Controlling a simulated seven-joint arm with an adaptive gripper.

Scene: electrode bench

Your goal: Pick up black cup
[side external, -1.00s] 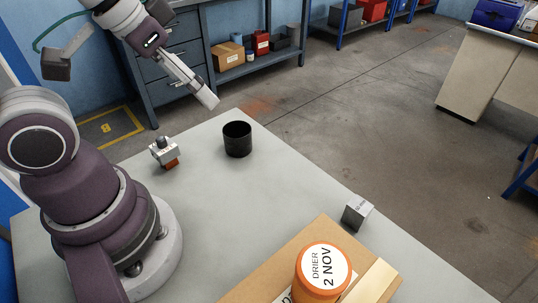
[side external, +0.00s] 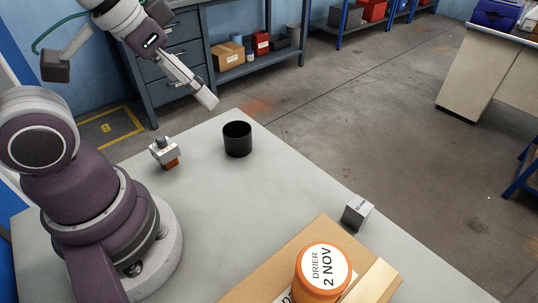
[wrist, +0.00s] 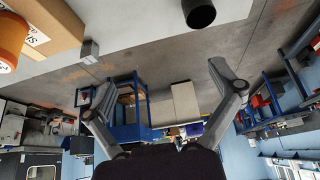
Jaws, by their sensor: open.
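The black cup (side external: 237,140) stands upright on the grey table near its far corner in the side view. Its mouth faces up and looks empty. In the wrist view the cup (wrist: 199,13) shows at the top edge, partly cut off. My gripper (side external: 208,100) is above and to the left of the cup in the side view, apart from it. In the wrist view my gripper (wrist: 160,85) has its two fingers spread wide with nothing between them.
A small grey and orange device (side external: 165,152) stands left of the cup. A grey block (side external: 357,212) sits near the right table edge. The table around the cup is clear.

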